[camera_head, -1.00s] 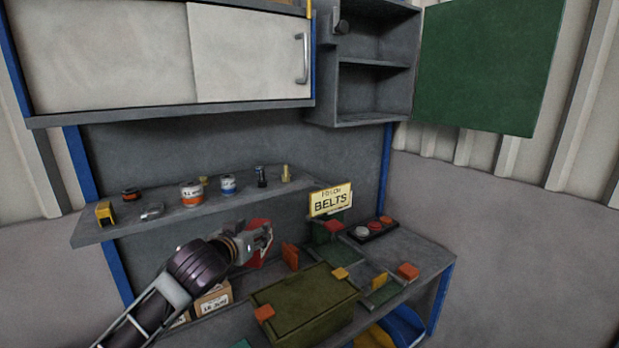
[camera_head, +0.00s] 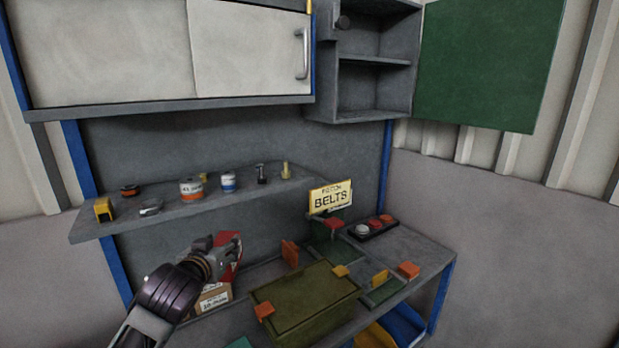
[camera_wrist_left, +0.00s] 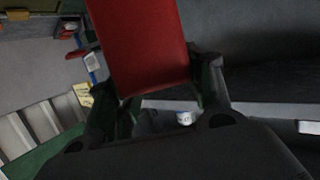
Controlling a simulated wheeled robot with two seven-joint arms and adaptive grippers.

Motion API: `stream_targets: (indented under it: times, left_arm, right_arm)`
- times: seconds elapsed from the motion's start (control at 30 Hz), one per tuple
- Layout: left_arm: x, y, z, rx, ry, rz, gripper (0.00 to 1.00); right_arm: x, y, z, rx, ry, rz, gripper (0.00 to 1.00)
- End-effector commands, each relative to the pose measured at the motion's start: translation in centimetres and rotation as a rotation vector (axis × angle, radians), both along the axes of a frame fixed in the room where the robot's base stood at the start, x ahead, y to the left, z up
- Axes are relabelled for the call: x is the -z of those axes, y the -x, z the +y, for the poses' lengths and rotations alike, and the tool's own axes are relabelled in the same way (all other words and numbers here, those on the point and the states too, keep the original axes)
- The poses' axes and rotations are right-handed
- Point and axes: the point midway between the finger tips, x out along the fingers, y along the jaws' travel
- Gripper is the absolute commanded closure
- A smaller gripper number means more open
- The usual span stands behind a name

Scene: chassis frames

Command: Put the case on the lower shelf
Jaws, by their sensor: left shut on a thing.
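My left gripper (camera_head: 229,246) is shut on a red, flat-sided thing, which looks like the case (camera_head: 232,268). The gripper is above the bench, below the wall shelf. In the left wrist view the red case (camera_wrist_left: 140,42) stands between the two fingers (camera_wrist_left: 153,72), and its far end runs out of the picture. In the head view the gripper hides part of it. An open wall cabinet at the upper right has an upper compartment and an empty lower compartment (camera_head: 372,92), divided by a shelf (camera_head: 376,62). My right gripper is not in view.
The cabinet's green door (camera_head: 480,65) stands open to the right. A wall shelf (camera_head: 235,198) carries cans and small items. On the bench are a dark green box (camera_head: 305,298), a cardboard box (camera_head: 214,298), a BELTS sign (camera_head: 331,198) and a button tray (camera_head: 374,229).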

Motion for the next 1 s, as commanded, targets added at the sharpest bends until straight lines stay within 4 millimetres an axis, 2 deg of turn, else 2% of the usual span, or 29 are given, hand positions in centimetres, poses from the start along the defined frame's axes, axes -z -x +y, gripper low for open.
stream_targets:
  times: [0.27, 0.47, 1.0]
  left_arm:
    - [-0.1, 0.0, 0.0, 0.001, 0.000, -0.003, 0.89]
    - [0.7, 0.2, 0.0, -0.001, 0.003, -0.002, 0.89]
    - [6.9, 2.1, 0.0, -0.006, 0.016, -0.005, 0.89]
  right_arm:
    - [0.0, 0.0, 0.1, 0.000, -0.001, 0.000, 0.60]
    - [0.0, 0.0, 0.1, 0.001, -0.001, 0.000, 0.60]
    - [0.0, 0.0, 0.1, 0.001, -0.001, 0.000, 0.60]
